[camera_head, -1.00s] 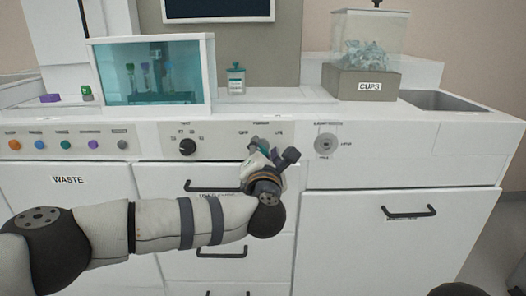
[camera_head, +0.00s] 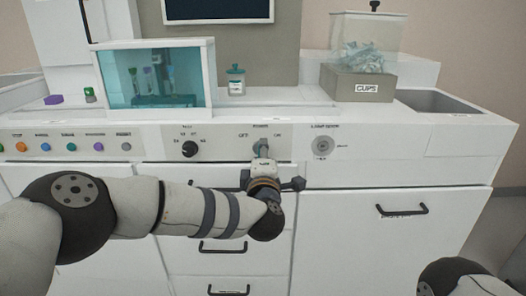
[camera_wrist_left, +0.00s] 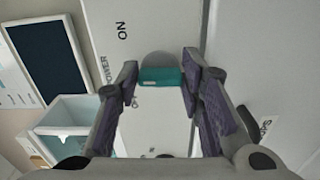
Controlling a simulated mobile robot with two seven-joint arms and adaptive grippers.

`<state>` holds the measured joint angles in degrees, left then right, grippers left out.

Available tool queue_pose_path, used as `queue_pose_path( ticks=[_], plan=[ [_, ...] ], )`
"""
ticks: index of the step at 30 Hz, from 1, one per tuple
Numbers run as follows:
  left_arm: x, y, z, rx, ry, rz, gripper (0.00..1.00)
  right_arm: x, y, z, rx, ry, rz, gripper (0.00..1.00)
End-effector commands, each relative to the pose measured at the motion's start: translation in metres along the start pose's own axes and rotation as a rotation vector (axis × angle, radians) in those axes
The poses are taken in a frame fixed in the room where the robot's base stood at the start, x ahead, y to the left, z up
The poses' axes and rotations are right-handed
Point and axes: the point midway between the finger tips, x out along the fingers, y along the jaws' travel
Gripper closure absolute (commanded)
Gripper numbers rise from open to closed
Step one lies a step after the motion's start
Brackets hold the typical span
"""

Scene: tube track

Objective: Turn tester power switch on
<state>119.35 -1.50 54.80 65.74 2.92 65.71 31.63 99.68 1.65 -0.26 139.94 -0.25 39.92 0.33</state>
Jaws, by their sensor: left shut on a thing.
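The tester's power switch (camera_head: 262,147) is on the front panel, between the OFF and ON labels. In the left wrist view its teal handle (camera_wrist_left: 162,77) sits in front of a round grey base, with ON above it in the picture and POWER to the left. My left gripper (camera_wrist_left: 160,80) has its two fingers on either side of the handle, shut on it. In the head view the gripper (camera_head: 262,160) is at the panel and hides part of the switch.
A dial (camera_head: 189,149) and a row of coloured buttons (camera_head: 71,147) lie left on the panel; a round lamp control (camera_head: 322,146) is right. Drawer handles (camera_head: 222,247) stick out below. A glass case (camera_head: 155,75), a jar (camera_head: 236,80) and the CUPS box (camera_head: 366,89) stand on the counter.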

Motion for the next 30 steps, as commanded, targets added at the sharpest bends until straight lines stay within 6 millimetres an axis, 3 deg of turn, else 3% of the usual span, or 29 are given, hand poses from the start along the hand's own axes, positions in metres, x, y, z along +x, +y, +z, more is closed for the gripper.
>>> queue_pose_path(
  ticks=[18, 30],
  plan=[
    [0.0, 0.0, -0.001, 0.541, 0.003, 0.003, 0.93, -0.017, 0.0, -0.002, 0.001, 0.031, -0.001, 0.55],
    [0.0, -0.002, -0.002, 0.725, 0.002, 0.002, 0.93, -0.021, 0.0, -0.003, 0.001, 0.039, -0.002, 0.55]
  ],
)
